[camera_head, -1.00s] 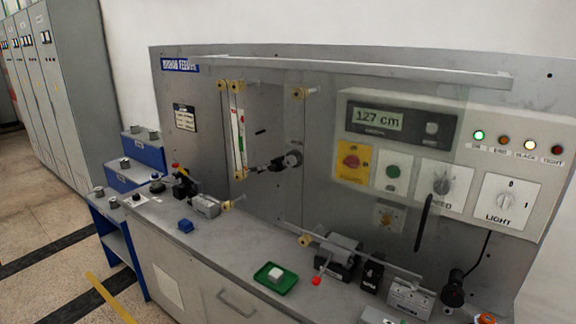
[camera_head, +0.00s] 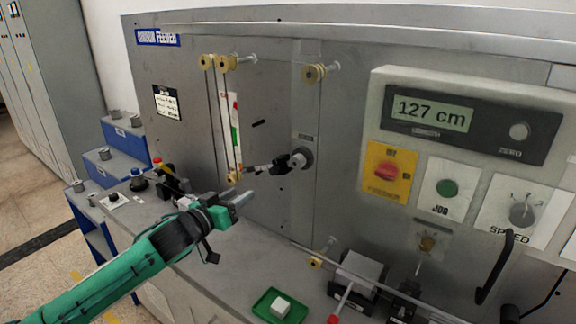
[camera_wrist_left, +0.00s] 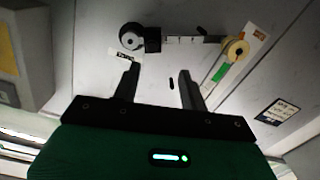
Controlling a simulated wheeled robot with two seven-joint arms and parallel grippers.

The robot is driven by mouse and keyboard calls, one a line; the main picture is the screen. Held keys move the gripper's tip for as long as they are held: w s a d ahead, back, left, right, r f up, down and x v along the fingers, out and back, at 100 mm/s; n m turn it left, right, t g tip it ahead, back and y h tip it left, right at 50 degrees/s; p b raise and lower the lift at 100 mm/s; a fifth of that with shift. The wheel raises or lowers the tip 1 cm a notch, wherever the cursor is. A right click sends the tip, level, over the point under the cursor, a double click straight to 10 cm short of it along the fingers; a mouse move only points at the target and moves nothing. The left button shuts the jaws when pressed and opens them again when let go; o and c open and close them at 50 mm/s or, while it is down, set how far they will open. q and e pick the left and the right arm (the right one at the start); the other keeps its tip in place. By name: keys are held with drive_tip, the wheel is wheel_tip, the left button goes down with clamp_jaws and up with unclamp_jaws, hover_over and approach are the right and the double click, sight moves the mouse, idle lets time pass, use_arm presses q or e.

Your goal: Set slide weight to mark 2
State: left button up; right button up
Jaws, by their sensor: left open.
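The slide weight is a dark block (camera_head: 281,165) on a short lever arm on the grey panel. In the left wrist view the black block (camera_wrist_left: 153,40) sits close to the round hub (camera_wrist_left: 131,37). The pale arm (camera_wrist_left: 185,40) carries several dark marks and ends at a yellow roller (camera_wrist_left: 236,49). The mark numbers are too small to read. My left gripper (camera_head: 243,200) is open and empty, below and in front of the arm, apart from it. In the wrist view its fingers (camera_wrist_left: 158,75) point toward the arm and block. My right gripper is not in view.
A strip scale (camera_head: 235,125) and threads run up to yellow rollers (camera_head: 218,62). A control box (camera_head: 470,120) reads 127 cm. A black hook-like handle (camera_head: 495,265) stands out at right.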

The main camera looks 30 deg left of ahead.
sight(271, 172)
use_arm(q)
drive_tip(key=w+p, duration=0.1)
drive_tip(key=w, duration=0.3)
drive_tip(key=w+d+r+p, duration=0.1)
drive_tip(key=w+p, duration=0.1)
drive_tip(key=w, duration=0.2)
drive_tip(key=w+p, duration=0.1)
drive_tip(key=w, duration=0.3)
drive_tip(key=shift+w+d+r, duration=0.2)
drive_tip(key=shift+d, duration=0.2)
drive_tip(key=shift+w, duration=0.45)
drive_tip(key=shift+w+f, duration=0.1)
drive_tip(key=shift+f, duration=0.05)
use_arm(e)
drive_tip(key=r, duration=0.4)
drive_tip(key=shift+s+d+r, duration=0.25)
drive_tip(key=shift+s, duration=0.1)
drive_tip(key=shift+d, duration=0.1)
